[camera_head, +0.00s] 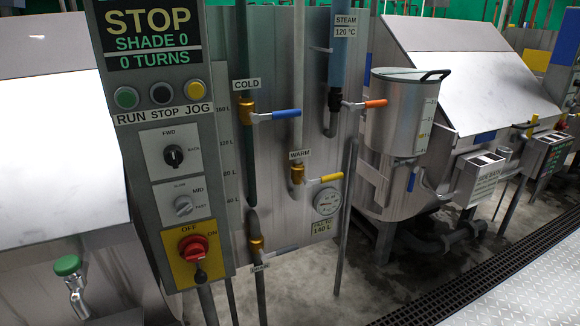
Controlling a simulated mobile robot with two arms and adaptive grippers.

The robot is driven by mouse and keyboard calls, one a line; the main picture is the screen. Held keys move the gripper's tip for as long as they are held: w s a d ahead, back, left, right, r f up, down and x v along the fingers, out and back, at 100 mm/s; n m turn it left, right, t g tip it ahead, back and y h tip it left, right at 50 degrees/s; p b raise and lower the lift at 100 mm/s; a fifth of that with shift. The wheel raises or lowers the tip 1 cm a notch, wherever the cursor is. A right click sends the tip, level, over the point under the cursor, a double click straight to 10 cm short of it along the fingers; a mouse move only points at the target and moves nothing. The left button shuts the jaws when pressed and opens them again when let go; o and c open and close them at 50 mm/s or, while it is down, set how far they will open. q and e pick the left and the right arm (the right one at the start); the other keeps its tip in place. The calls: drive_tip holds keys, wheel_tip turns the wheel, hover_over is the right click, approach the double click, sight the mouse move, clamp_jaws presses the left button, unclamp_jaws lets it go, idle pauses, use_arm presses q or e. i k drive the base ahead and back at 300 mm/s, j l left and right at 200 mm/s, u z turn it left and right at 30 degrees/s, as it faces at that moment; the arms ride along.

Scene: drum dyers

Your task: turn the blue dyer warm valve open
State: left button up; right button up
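The warm valve (297,176) is a brass body on a pale vertical pipe, under a "WARM" label (300,155). Its yellow lever (331,177) points right, across the pipe. The valve stands on a grey metal panel (280,75), right of a control column (165,160). The column's screen (152,35) reads "STOP, SHADE 0, 0 TURNS". A blue patch (485,137) shows on the machine at the right; I cannot tell from it which dyer this valve serves. Neither of my grippers is in view.
The cold valve (247,111), with a blue lever, is above left. The steam valve's orange lever (376,103) is above right, near a steel tank (395,130). A dial gauge (327,202) sits just below the warm lever. Concrete floor (315,290) lies below.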

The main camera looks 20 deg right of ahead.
sight(327, 179)
drive_tip(key=i+l, duration=0.2)
drive_tip(key=l, duration=0.15)
drive_tip(key=i+l, duration=0.15)
drive_tip(key=l, duration=0.25)
drive_tip(key=i+l, duration=0.2)
drive_tip(key=l, duration=0.15)
drive_tip(key=i+l, duration=0.15)
drive_tip(key=l, duration=0.25)
drive_tip(key=i+l, duration=0.2)
drive_tip(key=l, duration=0.15)
drive_tip(key=i+l, duration=0.2)
drive_tip(key=l, duration=0.2)
drive_tip(key=i+l, duration=0.15)
drive_tip(key=l, duration=0.2)
drive_tip(key=u, duration=0.05)
